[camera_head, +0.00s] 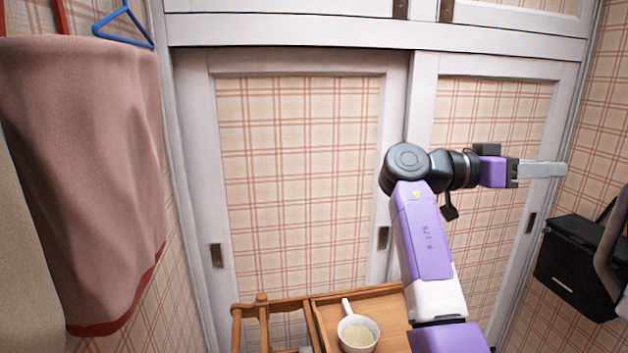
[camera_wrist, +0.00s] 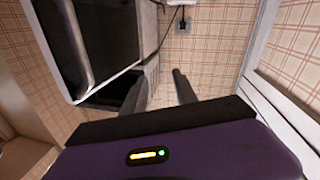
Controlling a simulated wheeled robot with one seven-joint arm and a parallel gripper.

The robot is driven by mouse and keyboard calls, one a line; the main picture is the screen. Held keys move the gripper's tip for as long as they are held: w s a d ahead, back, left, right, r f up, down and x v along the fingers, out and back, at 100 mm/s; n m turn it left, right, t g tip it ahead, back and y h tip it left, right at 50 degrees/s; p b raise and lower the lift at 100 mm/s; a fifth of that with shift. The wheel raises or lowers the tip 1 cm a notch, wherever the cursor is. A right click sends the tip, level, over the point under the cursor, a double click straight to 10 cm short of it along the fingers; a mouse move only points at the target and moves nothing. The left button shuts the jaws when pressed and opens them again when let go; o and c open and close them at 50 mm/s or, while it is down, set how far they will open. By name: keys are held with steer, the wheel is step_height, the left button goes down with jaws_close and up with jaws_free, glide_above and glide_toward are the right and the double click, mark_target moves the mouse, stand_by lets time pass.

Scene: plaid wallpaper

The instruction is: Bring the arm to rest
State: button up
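My arm reaches up in the head view and bends to the right at a black joint. My gripper (camera_head: 543,169) points right, toward the right wall, in front of the sliding doors. Its grey fingers overlap from the side there. In the wrist view my gripper (camera_wrist: 165,78) shows two dark fingers standing apart, with nothing between them. The gripper looks open and empty, in free air.
A wooden stand (camera_head: 388,291) below holds a white handled pan (camera_head: 343,330) with pale contents. A black appliance (camera_head: 572,262) stands at the right, large in the wrist view (camera_wrist: 100,40). A pink cloth (camera_head: 85,170) hangs at left. White-framed sliding doors (camera_head: 300,170) close off the back.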

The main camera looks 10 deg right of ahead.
steer(key=w+a+f+n+t+y+p, duration=0.1)
steer(key=w+a+f+n+t+y, duration=0.2)
steer(key=f+n+t, duration=0.4)
steer(key=w+a+f+n+t+y, duration=0.1)
steer(key=w+a+f+n+t, duration=0.1)
steer(key=w+f+n+t, duration=0.5)
steer(key=s+a+f+n+t+y+p, duration=0.1)
steer(key=s+a+f+n+t+y, duration=0.15)
steer(key=s+a+f+y, duration=0.35)
steer(key=s+a+f+n+t+y+p, duration=0.1)
steer(key=s+a+f+t+y, duration=0.15)
steer(key=a+f, duration=0.35)
steer(key=s+a+f+n+t+y+p, duration=0.1)
steer(key=s+a+f+y, duration=0.15)
steer(key=s, duration=0.65)
steer(key=s+a+f+n+t+y+p, duration=0.1)
steer(key=s+a+f+y, duration=0.2)
steer(key=s, duration=0.6)
steer(key=s+a+r+m+g+p, duration=0.1)
steer(key=s+r+g, duration=0.1)
steer(key=s, duration=1.2)
steer(key=s+a+r+m+g+p, duration=0.1)
steer(key=s+g+p, duration=0.1)
steer(key=s, duration=1.2)
steer(key=shift+a+r+m, duration=0.25)
steer(key=shift+r+m, duration=0.1)
